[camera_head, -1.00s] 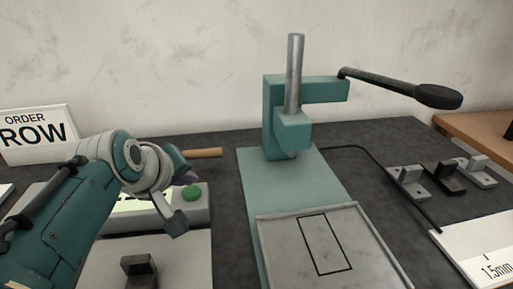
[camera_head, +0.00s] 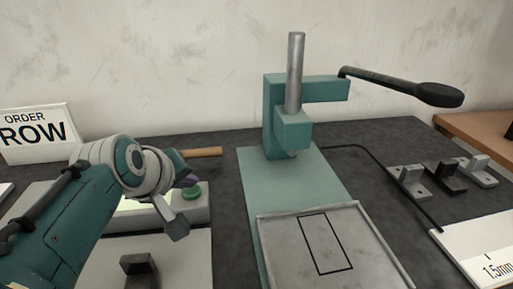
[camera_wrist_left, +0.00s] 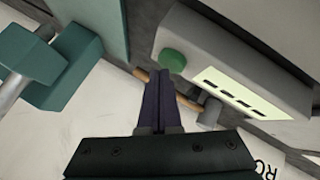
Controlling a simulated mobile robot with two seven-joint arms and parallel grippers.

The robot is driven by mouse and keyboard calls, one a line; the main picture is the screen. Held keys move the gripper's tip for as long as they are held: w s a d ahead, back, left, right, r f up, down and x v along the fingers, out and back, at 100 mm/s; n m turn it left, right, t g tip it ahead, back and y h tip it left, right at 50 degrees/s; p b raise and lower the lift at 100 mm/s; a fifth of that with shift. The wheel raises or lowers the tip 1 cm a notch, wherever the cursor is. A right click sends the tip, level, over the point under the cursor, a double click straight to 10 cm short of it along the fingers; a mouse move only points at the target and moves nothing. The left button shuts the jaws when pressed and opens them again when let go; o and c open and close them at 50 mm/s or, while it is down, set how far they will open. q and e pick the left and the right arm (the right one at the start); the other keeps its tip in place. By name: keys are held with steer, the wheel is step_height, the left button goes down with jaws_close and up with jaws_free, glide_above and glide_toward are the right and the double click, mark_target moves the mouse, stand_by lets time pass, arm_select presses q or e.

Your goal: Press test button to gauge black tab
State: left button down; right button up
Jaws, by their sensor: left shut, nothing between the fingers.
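The test button (camera_head: 193,194) is a green round button on top of a grey gauge box (camera_head: 203,213), at left in the head view. It also shows in the left wrist view (camera_wrist_left: 172,61). The black tab (camera_head: 138,266) stands on the light plate in front of the box. My left gripper (camera_head: 190,181) has dark purple fingers, shut and empty, with their tips right by the button. In the left wrist view the fingertips (camera_wrist_left: 160,74) appear beside the button's edge; whether they touch it I cannot tell. My right gripper is out of view.
A green lever press (camera_head: 291,130) with a grey tray (camera_head: 375,262) stands in the middle. Grey and black tabs (camera_head: 446,178) sit in a row at right, near a "1.5mm" card (camera_head: 480,250). A wooden handle (camera_head: 205,153) lies behind the box.

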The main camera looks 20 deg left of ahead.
mark_target(190, 194)
arm_select(q)
steer(key=shift+f+b, duration=0.3)
steer(key=shift+f, duration=0.2)
steer(key=shift+r, duration=0.15)
stand_by(0.5)
steer(key=shift+r+p, duration=0.75)
steer(key=shift+p, duration=0.35)
steer(key=shift+r, duration=0.15)
step_height(190, 194, up, 5)
steer(key=p, duration=0.5)
steer(key=shift+p, duration=0.3)
